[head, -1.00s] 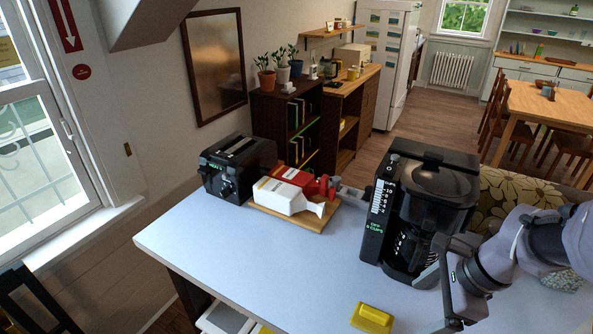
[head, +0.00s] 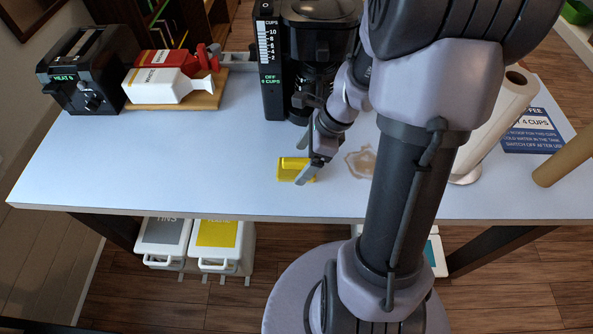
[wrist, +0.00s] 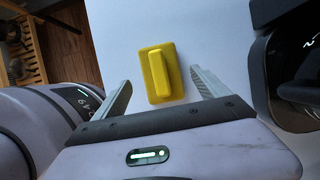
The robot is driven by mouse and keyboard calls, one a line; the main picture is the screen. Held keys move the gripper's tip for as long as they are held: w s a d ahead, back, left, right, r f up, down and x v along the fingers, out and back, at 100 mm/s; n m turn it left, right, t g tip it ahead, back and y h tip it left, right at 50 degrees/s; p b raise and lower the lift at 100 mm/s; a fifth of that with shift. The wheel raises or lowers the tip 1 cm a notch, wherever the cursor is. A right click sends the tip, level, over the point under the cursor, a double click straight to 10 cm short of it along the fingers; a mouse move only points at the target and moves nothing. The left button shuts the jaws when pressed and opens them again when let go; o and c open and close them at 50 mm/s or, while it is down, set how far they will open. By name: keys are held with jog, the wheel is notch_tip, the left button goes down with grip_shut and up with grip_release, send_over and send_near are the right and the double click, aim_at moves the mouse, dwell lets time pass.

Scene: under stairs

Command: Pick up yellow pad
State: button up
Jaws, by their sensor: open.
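The yellow pad (head: 290,170) lies flat on the pale tabletop near its front edge. It is a thin rectangle with a raised bar along its middle, seen clearly in the wrist view (wrist: 161,75). My gripper (head: 312,160) is just to the right of the pad in the head view, and a fingertip overlaps the pad's right end there. In the wrist view its two fingers (wrist: 160,92) are spread wide, one on each side of the pad, with gaps between. Nothing is held. I cannot tell how high the fingertips are above the table.
A black coffee maker (head: 271,75) stands behind my gripper. A brown stain (head: 361,162) is to the right of the pad. A paper towel roll (head: 500,120) stands further right. A toaster (head: 83,72) and a board with cartons (head: 205,97) are back left. The left tabletop is clear.

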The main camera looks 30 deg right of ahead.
aim_at(300, 160)
jog(key=b+x, duration=0.1)
jog(key=x, duration=0.3)
jog(key=shift+w+r+b, duration=0.1)
jog(key=shift+b, duration=0.2)
jog(key=shift+r, duration=0.15)
jog(key=c, duration=1.5)
jog(key=shift+o, duration=0.2)
notch_tip(300, 160, up, 4)
jog(key=p, duration=0.3)
jog(key=shift+r, duration=0.15)
jog(key=s, duration=0.6)
jog(key=s+p, duration=0.1)
jog(key=s, duration=0.2)
jog(key=shift+d+r, duration=0.2)
jog(key=shift+d, duration=0.15)
jog(key=s+b, duration=0.1)
jog(key=s, duration=0.1)
jog(key=s+b, duration=0.3)
jog(key=shift+s+d+f+b, duration=0.25)
jog(key=shift+s+f+b, duration=0.05)
jog(key=shift+s+b, duration=0.1)
jog(key=shift+s+r+b, duration=0.3)
jog(key=shift+s+r, duration=0.2)
jog(key=shift+s, duration=0.1)
